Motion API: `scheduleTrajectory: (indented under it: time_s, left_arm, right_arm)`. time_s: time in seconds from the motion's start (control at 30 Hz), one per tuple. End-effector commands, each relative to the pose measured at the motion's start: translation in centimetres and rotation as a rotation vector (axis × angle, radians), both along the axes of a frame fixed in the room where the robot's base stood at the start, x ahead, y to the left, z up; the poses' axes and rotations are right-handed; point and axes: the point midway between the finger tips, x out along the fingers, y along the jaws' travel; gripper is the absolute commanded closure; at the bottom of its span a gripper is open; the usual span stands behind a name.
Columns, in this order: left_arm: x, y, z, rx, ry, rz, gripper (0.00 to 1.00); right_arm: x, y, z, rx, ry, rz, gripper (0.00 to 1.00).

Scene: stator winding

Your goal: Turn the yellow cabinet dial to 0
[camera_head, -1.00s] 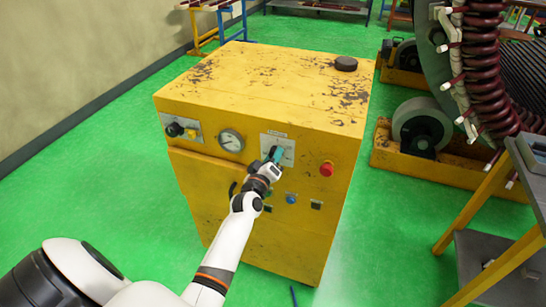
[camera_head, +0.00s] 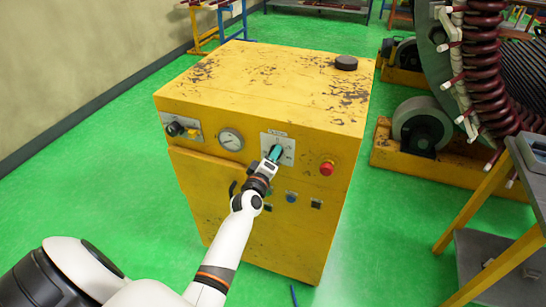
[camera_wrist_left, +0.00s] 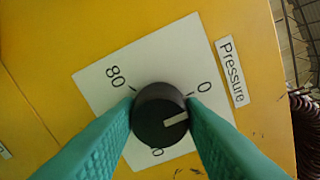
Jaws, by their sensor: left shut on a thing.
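The yellow cabinet (camera_head: 265,95) stands in the middle of the head view. Its dial is a round black knob (camera_wrist_left: 152,125) on a white scale plate (camera_wrist_left: 142,62) beside a "Pressure" label (camera_wrist_left: 232,71). My left gripper (camera_head: 276,153) is at this plate, and its teal fingers (camera_wrist_left: 160,118) are shut on the knob from both sides in the wrist view. The knob's white mark points right and slightly up in that view, below the 0 (camera_wrist_left: 204,86). The 80 (camera_wrist_left: 115,76) is at the upper left. Another number is partly hidden under the knob. My right gripper is not visible.
A gauge (camera_head: 231,139) and a black knob (camera_head: 175,129) are left of the plate. A red button (camera_head: 327,168) is to its right, and a blue button (camera_head: 291,197) below. A grey bench (camera_head: 500,240) stands at right. Green floor is open around the cabinet.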

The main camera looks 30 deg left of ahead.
Motion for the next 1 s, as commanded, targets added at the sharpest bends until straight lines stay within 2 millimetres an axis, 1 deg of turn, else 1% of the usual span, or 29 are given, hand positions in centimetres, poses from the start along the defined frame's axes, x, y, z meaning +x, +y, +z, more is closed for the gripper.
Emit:
scheduleTrajectory:
  time_s: [0.07,0.1,0.17,0.2,0.23,0.5,0.63,0.77,1.0]
  left_arm:
    - [0.0,0.0,0.0,-0.004,-0.001,0.001,0.87]
    - [0.0,0.0,0.0,-0.004,-0.001,0.001,0.61]
    - [0.0,0.0,0.0,-0.003,-0.001,0.001,0.52]
    - [0.0,0.0,0.0,-0.003,-0.001,0.001,0.45]
    - [0.0,0.0,0.0,-0.003,-0.001,0.001,0.43]
    - [-0.1,0.0,0.0,-0.001,0.000,0.000,0.43]
    - [-1.0,-0.3,-0.1,-0.001,0.000,0.000,0.43]
    - [-3.3,-0.8,-0.1,-0.001,0.001,0.002,0.43]
    - [-8.4,-2.0,-0.3,-0.002,0.001,0.001,0.43]
  right_arm:
    - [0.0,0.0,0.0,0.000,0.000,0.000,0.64]
    - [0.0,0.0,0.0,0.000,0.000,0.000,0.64]
    - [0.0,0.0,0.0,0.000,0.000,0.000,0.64]
    - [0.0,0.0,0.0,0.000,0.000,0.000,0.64]
    - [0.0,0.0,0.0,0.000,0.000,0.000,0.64]
    - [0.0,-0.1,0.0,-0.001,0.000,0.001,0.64]
    - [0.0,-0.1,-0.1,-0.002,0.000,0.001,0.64]
    - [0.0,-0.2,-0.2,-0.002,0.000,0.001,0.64]
    - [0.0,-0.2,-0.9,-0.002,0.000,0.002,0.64]
